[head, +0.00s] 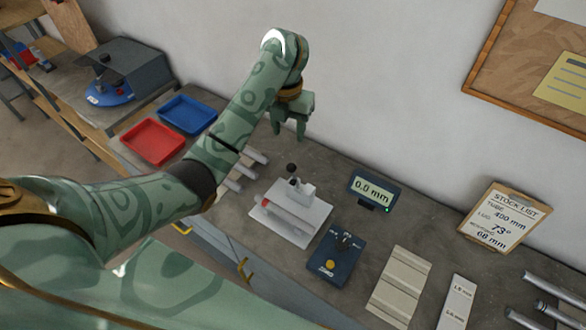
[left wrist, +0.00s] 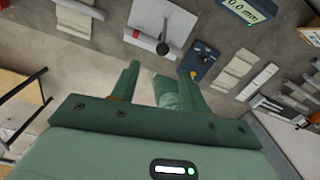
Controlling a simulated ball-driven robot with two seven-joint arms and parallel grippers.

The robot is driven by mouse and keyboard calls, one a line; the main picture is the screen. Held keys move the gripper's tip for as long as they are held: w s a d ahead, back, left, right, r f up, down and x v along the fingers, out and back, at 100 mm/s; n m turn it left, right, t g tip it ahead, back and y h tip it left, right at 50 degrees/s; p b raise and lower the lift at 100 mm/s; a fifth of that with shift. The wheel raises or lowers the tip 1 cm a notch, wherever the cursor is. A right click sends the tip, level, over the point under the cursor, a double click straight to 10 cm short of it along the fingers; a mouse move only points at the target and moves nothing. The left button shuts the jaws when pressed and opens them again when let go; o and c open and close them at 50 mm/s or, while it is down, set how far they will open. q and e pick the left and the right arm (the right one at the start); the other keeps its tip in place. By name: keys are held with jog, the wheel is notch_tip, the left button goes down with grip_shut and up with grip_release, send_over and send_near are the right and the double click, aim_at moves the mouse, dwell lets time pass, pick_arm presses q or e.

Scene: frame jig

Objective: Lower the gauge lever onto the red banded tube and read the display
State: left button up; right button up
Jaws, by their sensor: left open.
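The gauge fixture is a white plate (head: 316,226) with a small upright block on the bench. The red banded tube (head: 287,212) lies across it, its red end to the left. The gauge lever (head: 291,169) ends in a dark ball knob, raised above the block; the knob also shows in the left wrist view (left wrist: 162,48). The display (head: 373,191) reads 0.0 mm. My left gripper (head: 289,136) is open and empty, above the bench behind the fixture, apart from the lever. In the left wrist view its fingers (left wrist: 160,75) are spread. My right gripper is not in view.
A blue device (head: 335,261) with a yellow button stands in front of the display. Grey tubes lie left of the fixture, partly behind my arm. Red (head: 152,142) and blue (head: 187,115) trays stand at the back left. A stock list board (head: 502,217) leans at the right.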

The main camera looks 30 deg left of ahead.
aim_at(293, 172)
pick_arm(q)
jog(key=f+b, duration=0.1)
jog(key=f, duration=0.4)
jog(key=f+b, duration=0.2)
jog(key=f, duration=0.3)
jog(key=d+f+b, duration=0.1)
jog(key=f, duration=0.5)
jog(key=shift+d+b, duration=0.1)
jog(key=shift+b, duration=0.2)
jog(key=c, duration=0.7)
